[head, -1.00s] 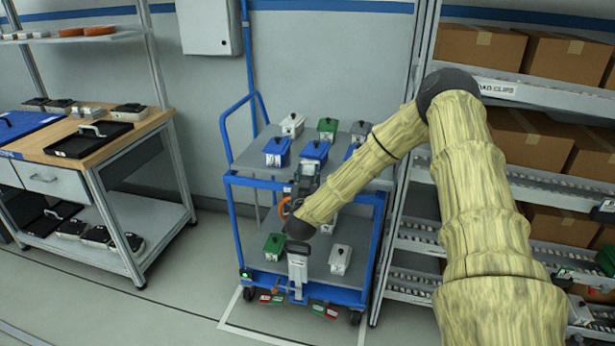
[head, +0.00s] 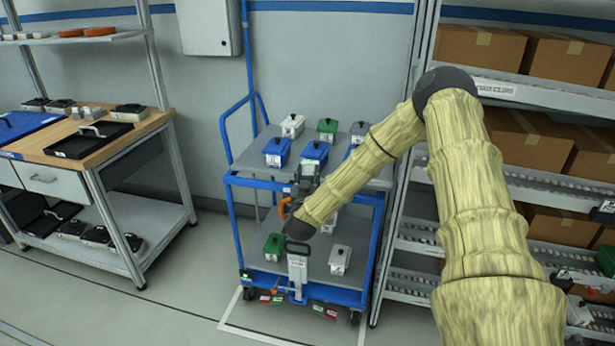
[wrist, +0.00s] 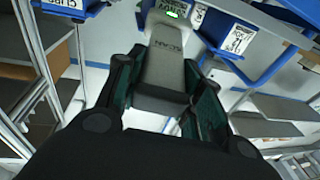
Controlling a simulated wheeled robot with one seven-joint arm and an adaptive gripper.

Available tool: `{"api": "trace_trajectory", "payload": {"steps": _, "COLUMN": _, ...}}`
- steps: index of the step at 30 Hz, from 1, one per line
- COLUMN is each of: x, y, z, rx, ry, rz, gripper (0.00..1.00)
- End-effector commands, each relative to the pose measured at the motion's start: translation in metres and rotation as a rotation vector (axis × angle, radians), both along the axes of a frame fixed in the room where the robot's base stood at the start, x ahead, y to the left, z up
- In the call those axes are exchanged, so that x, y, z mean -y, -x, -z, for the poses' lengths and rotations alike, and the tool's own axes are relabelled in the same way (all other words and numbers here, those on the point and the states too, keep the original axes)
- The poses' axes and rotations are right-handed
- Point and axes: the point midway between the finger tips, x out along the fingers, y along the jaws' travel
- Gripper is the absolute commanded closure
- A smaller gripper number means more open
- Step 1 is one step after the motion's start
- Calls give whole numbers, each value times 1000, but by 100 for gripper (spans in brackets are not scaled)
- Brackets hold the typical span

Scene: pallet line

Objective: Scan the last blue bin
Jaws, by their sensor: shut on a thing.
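My gripper (wrist: 160,100) is shut on a grey handheld scanner (wrist: 165,65) with a green-lit spot at its top. In the head view, my gripper (head: 297,200) is partly hidden by my arm, at the front of the cart's top shelf. The scanner is just in front of the middle blue bin (head: 315,151). Another blue bin (head: 277,150) stands to its left, and a third (head: 350,152) is mostly hidden behind my arm. In the wrist view, a labelled blue bin (wrist: 232,38) is right of the scanner; another (wrist: 68,8) is at the upper left.
The blue cart (head: 235,215) also carries white, green and grey bins on two shelves. A grey holder (head: 297,265) is at its front. A carton rack (head: 400,240) stands close on the right; a workbench (head: 150,125) stands left. Floor between bench and cart is clear.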

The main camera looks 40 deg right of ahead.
Motion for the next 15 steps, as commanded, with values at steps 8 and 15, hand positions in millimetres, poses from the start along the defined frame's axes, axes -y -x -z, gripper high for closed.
{"api": "trace_trajectory", "payload": {"steps": 8, "x": -3, "y": 3, "z": -2, "rx": 0, "ry": 0, "rz": -1, "gripper": 100}}
{"api": "trace_trajectory", "payload": {"steps": 15, "x": -14, "y": 16, "z": -6, "rx": -1, "ry": -1, "rz": -1, "gripper": 100}}
